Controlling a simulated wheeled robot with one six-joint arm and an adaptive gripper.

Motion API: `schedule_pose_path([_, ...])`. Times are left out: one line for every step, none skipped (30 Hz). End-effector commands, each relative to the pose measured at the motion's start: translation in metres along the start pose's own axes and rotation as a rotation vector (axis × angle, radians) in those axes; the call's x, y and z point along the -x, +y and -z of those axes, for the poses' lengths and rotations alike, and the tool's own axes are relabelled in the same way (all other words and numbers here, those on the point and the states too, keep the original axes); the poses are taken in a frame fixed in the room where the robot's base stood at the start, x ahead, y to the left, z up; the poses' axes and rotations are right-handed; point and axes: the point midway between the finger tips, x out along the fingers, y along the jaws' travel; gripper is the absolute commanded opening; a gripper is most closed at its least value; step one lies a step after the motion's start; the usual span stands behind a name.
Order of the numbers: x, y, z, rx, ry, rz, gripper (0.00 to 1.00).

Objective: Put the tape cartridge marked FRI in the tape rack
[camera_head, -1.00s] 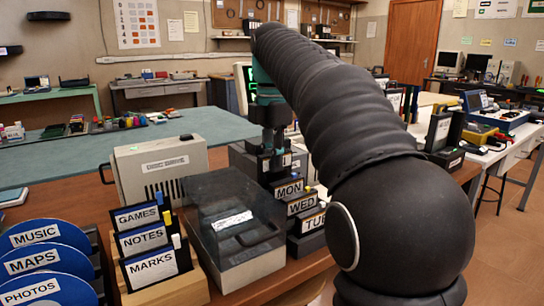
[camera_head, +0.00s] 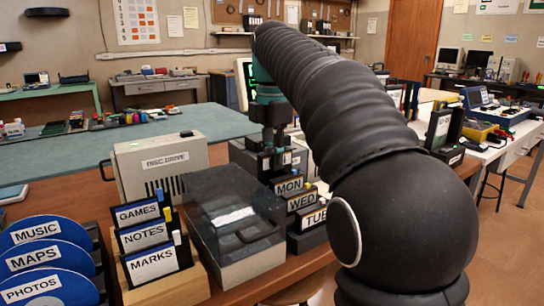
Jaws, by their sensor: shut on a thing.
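My gripper (camera_head: 271,152) points down behind the row of cartridges, partly hidden by my arm. It is shut on a dark tape cartridge (camera_head: 286,159), of which only a small part with a pale patch shows; its marking cannot be read. Dark cartridges marked MON (camera_head: 289,187), WED (camera_head: 301,202) and TUE (camera_head: 314,217) stand one before another in a dark stepped holder, which looks like the tape rack (camera_head: 306,241). The held cartridge is just behind MON; whether it touches the rack cannot be told.
A clear-lidded box (camera_head: 232,215) stands left of the rack. A beige disc drive (camera_head: 160,165) is behind it. A wooden holder (camera_head: 170,288) with GAMES, NOTES and MARKS and blue discs (camera_head: 45,260) fill the front left.

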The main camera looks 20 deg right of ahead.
Motion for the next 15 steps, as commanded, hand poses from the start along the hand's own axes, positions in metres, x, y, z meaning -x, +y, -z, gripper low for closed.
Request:
schedule_pose_path([0.000, 0.000, 0.000, 0.000, 0.000, 0.000, 0.00])
schedule_pose_path([0.000, 0.000, 0.000, 0.000, 0.000, 0.000, 0.00])
schedule_pose_path([0.000, 0.000, 0.000, 0.000, 0.000, 0.000, 0.00])
schedule_pose_path([0.000, 0.000, 0.000, 0.000, 0.000, 0.000, 0.00])
schedule_pose_path([0.000, 0.000, 0.000, 0.000, 0.000, 0.000, 0.00])
schedule_pose_path([0.000, 0.000, 0.000, 0.000, 0.000, 0.000, 0.00])
schedule_pose_path([-0.001, 0.000, 0.000, 0.000, 0.000, 0.000, 0.00])
schedule_pose_path([-0.001, 0.000, 0.000, 0.000, 0.000, 0.000, 0.00])
schedule_pose_path([-0.002, 0.000, 0.000, 0.000, 0.000, 0.000, 0.00])
schedule_pose_path([-0.003, 0.000, 0.000, 0.000, 0.000, 0.000, 0.00])
schedule_pose_path([-0.004, 0.000, 0.000, 0.000, 0.000, 0.000, 0.00])
schedule_pose_path([-0.006, 0.000, 0.000, 0.000, 0.000, 0.000, 0.00])
schedule_pose_path([-0.007, 0.000, 0.000, 0.000, 0.000, 0.000, 0.00])
schedule_pose_path([-0.008, 0.000, 0.000, 0.000, 0.000, -0.001, 0.00])
schedule_pose_path([-0.010, 0.000, 0.000, 0.000, 0.000, -0.001, 0.00])
